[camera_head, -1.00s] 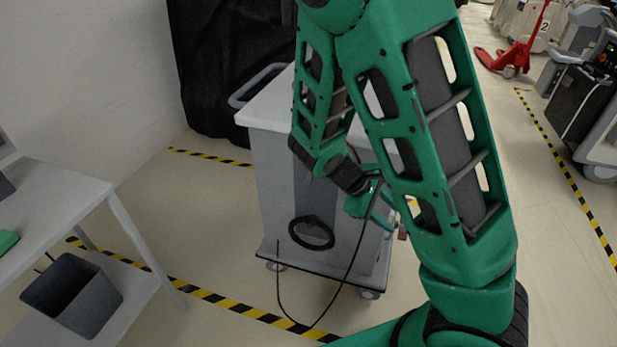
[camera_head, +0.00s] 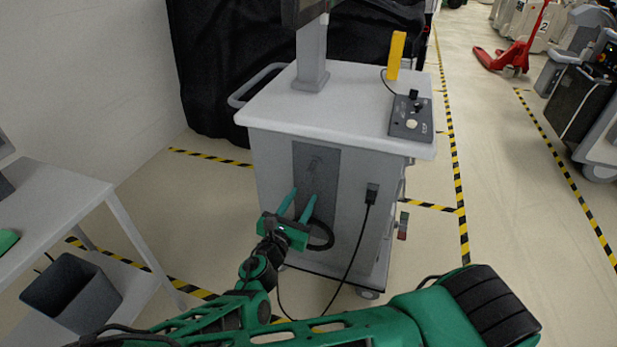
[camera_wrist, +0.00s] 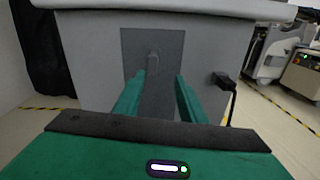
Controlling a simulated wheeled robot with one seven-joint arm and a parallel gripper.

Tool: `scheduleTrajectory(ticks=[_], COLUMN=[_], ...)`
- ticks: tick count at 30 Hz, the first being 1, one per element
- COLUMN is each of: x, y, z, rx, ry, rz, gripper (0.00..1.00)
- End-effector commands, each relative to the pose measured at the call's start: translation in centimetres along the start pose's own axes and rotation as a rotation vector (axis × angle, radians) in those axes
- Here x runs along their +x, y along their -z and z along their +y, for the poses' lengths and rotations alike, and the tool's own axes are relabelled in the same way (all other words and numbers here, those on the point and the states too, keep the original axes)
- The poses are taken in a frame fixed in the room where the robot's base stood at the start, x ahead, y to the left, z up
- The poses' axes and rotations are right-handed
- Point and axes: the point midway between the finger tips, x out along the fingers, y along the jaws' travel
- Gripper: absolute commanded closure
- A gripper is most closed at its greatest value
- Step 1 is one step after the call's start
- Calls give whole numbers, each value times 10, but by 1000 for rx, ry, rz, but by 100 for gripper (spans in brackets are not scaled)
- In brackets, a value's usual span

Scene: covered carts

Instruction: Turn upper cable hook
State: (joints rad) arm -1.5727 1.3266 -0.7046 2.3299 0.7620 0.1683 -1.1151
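The cart (camera_head: 272,155) stands in the middle of the head view, with a dark grey panel (camera_head: 316,172) on its front. The upper cable hook (camera_wrist: 153,63) is a small grey peg near the top of this panel in the wrist view; it shows faintly in the head view (camera_head: 313,163). A coiled black cable (camera_head: 325,238) hangs lower on the panel, partly behind my gripper. My gripper (camera_head: 299,206) is open, its two green fingers pointing at the panel. In the wrist view the hook appears between and beyond the fingertips (camera_wrist: 158,76), apart from them.
A black plug (camera_head: 371,193) with a hanging cable is right of the panel. The cart top carries a control box (camera_head: 411,118) and a yellow piece (camera_head: 396,56). A table (camera_head: 62,190) with a dark bin (camera_head: 72,293) stands left.

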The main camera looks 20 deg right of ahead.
Motion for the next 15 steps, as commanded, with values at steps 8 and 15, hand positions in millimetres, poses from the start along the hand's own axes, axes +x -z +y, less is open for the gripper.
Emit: scheduleTrajectory(ticks=[8, 15], x=[4, 45], y=[0, -1], z=[13, 14], rx=[-38, -35], ry=[-51, -49], rz=[-26, -26], gripper=[62, 62])
